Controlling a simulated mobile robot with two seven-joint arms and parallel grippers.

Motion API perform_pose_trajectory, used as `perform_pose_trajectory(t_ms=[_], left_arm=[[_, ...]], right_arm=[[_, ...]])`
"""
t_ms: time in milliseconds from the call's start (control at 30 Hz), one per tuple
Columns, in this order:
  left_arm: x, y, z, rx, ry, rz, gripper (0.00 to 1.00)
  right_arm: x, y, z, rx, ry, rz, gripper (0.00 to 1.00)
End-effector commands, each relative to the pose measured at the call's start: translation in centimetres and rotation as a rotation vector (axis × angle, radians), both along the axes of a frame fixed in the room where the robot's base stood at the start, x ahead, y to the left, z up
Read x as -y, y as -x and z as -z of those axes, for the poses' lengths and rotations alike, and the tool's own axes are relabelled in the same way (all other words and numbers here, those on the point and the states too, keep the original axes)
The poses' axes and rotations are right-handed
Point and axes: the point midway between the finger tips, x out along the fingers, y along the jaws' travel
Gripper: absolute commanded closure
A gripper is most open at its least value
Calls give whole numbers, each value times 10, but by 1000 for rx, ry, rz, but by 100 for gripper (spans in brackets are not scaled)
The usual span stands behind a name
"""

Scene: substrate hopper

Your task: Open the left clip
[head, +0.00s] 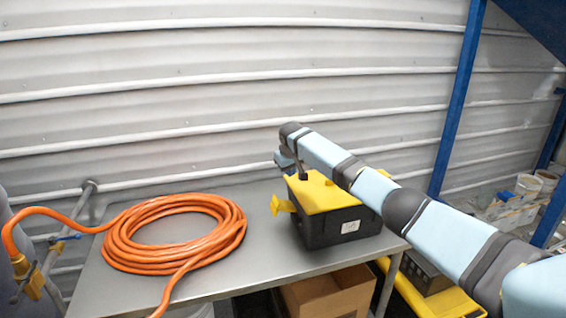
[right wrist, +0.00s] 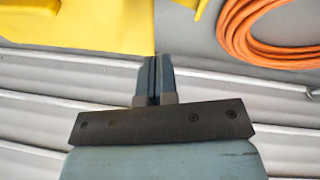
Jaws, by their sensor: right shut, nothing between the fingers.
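A black toolbox with a yellow lid (head: 325,195) stands on the metal table (head: 235,275). The left clip (head: 283,204) is yellow and sticks out from the left side of the box, its outer end away from the wall. My right gripper (head: 281,160) is above the far left corner of the lid, partly hidden by its own arm. In the right wrist view its fingers (right wrist: 154,62) are shut and empty, beside the yellow lid (right wrist: 80,25). A yellow piece at the top edge of that view is probably the clip (right wrist: 190,4). My left gripper is not in view.
A coiled orange hose (head: 120,245) lies on the table left of the box, its end running to a brass fitting (head: 28,278). A corrugated wall (head: 200,110) stands behind.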

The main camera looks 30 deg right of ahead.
Motion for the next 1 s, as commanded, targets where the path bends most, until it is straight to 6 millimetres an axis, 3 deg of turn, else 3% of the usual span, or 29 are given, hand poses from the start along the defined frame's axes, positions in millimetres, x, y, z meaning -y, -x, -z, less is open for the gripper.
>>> perform_pose_trajectory(t_ms=[200, 400, 1000], left_arm=[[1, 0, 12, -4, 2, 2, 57], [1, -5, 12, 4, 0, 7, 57], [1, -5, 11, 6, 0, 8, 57]], right_arm=[[-27, 9, -27, 4, -1, -1, 100], [-36, 13, -39, 1, 0, 2, 100], [-40, 13, -35, 0, 0, -5, 100]])
